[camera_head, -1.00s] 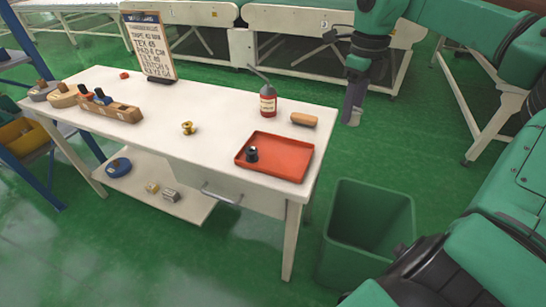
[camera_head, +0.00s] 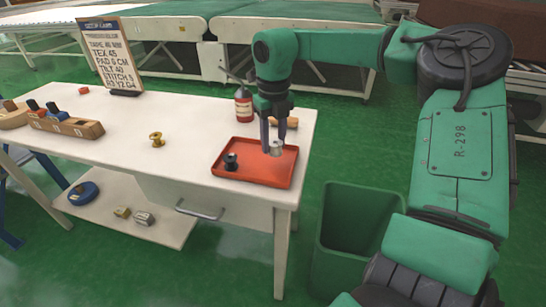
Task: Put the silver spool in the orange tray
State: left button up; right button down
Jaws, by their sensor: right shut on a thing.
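The silver spool (camera_head: 277,149) is between the fingers of my right gripper (camera_head: 274,145), which is shut on it. The fingers point down over the right part of the orange tray (camera_head: 225,174), on the table's right end. The spool is low over the tray; I cannot tell whether it touches the tray's floor. A black spool (camera_head: 231,161) stands in the tray's left part. My left gripper is not in view.
A gold spool (camera_head: 156,139) stands on the white table (camera_head: 120,148). Behind the tray are a red bottle (camera_head: 243,105) and a brush-like thing (camera_head: 288,122), partly hidden by my gripper. A green bin (camera_head: 350,240) stands right of the table.

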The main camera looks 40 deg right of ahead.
aim_at(274, 165)
notch_tip(274, 165, down, 4)
jog(key=shift+f, duration=0.15)
pick_arm(q)
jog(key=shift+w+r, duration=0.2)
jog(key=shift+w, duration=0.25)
jog(key=shift+b, duration=0.3)
pick_arm(e)
jog(key=shift+f, duration=0.1)
jog(key=c, duration=0.5)
grip_release()
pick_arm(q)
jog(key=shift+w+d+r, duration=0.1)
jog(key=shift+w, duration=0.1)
pick_arm(e)
jog(key=shift+o, duration=0.3)
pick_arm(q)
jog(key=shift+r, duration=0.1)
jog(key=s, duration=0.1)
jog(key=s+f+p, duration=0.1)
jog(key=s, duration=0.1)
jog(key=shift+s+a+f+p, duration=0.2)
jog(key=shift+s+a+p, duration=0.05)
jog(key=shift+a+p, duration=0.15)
pick_arm(e)
notch_tip(274, 165, up, 12)
jog(key=shift+r, duration=0.2)
